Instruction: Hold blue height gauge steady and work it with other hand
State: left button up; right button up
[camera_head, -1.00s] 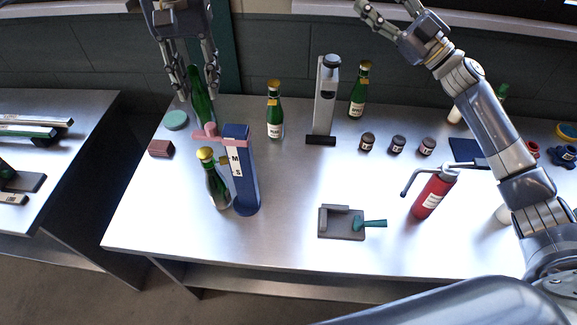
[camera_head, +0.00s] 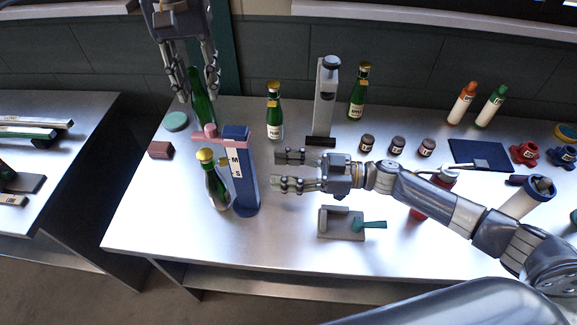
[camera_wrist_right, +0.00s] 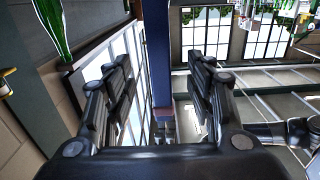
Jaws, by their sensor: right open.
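The blue height gauge (camera_head: 243,190) stands upright on the steel table, with a white lettered strip and a pink arm (camera_head: 212,136) reaching left near its top. A green bottle with a gold cap (camera_head: 214,186) stands beside it, under the pink arm. My right gripper (camera_head: 277,171) is open, level and pointing left, a little to the right of the gauge and apart from it. In the right wrist view the gauge's blue column (camera_wrist_right: 158,55) shows between the open fingers. My left gripper (camera_head: 196,95) hangs above and behind the gauge, its fingers either side of a dark green bottle (camera_head: 202,105); contact is unclear.
A grey fixture with a teal handle (camera_head: 342,223) lies below my right forearm. A grey upright device (camera_head: 325,98), two green bottles and several small dark jars (camera_head: 397,145) stand behind. A brown block (camera_head: 160,149) and green disc (camera_head: 176,121) lie left.

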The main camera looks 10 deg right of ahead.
aim_at(253, 166)
jog(key=x, duration=1)
jog(key=shift+c, duration=0.2)
grip_shut()
jog(key=shift+w, duration=0.1)
dwell(0.5)
